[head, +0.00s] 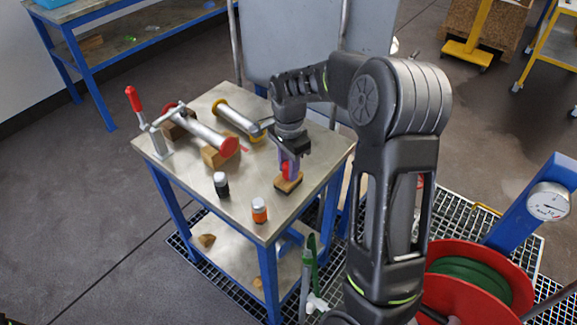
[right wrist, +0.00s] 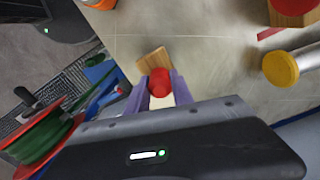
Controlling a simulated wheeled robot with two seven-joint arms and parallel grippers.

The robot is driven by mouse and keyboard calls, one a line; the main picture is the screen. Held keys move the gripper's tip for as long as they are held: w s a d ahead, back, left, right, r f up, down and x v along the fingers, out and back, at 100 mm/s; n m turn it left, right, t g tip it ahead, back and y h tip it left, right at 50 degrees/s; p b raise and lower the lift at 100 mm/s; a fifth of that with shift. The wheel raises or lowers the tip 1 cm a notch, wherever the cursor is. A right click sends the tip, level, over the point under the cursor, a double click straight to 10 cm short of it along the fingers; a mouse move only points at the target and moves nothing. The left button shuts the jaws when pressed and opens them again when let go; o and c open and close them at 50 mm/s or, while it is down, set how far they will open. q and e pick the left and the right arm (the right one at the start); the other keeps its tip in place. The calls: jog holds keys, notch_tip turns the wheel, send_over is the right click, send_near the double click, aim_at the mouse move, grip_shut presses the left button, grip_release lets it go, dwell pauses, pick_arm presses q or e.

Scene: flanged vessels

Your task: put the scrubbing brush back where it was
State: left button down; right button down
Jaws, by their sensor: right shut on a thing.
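The scrubbing brush (head: 289,184) has a wooden block and a red knob-like part. It is at the right side of the small steel-topped table (head: 190,189). My right gripper (head: 289,165) is shut on it from above, with its purple fingers around the red part. In the right wrist view the wooden block of the brush (right wrist: 153,61) sticks out past the fingers of the gripper (right wrist: 160,90). I cannot tell whether the block touches the table top. My left gripper is not in view.
Nearby stand an orange-labelled bottle (head: 259,210) and a black bottle (head: 221,185). Flanged pipes (head: 205,133) lie on wooden blocks, with a red-handled clamp (head: 135,103) at the left. A red hose reel (head: 480,285) stands right. The table's front left is bare.

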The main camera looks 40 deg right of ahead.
jog(key=c, duration=1.1)
grip_release()
notch_tip(320, 180, up, 12)
jog(key=shift+r, duration=0.15)
